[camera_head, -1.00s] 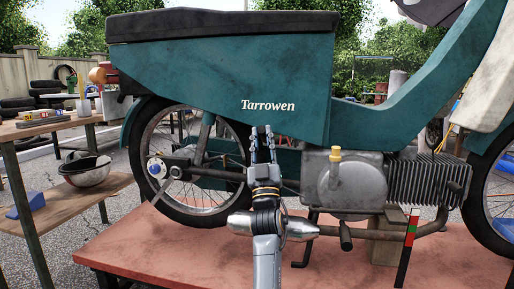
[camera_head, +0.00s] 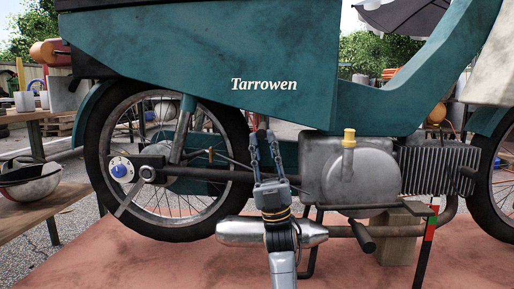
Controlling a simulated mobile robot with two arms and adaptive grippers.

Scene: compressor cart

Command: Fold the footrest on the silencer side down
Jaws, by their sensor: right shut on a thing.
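The teal bike (camera_head: 200,50) stands side-on, with its metal silencer (camera_head: 235,231) low between rear wheel and engine. My right gripper (camera_head: 263,142) comes up from below, in front of the silencer, with its fingers pointing up and away beside the engine's left edge. Its fingers are close together on a dark part, apparently the footrest, which they mostly hide; its angle cannot be told. A dark peg (camera_head: 362,237) sticks out below the engine. My left gripper is out of view.
The engine (camera_head: 350,178) with a yellow cap is close on the right of my fingers. The rear wheel (camera_head: 120,213) is on the left. The bike stands on a reddish platform (camera_head: 130,260). A bench with a metal bowl (camera_head: 28,185) is at far left.

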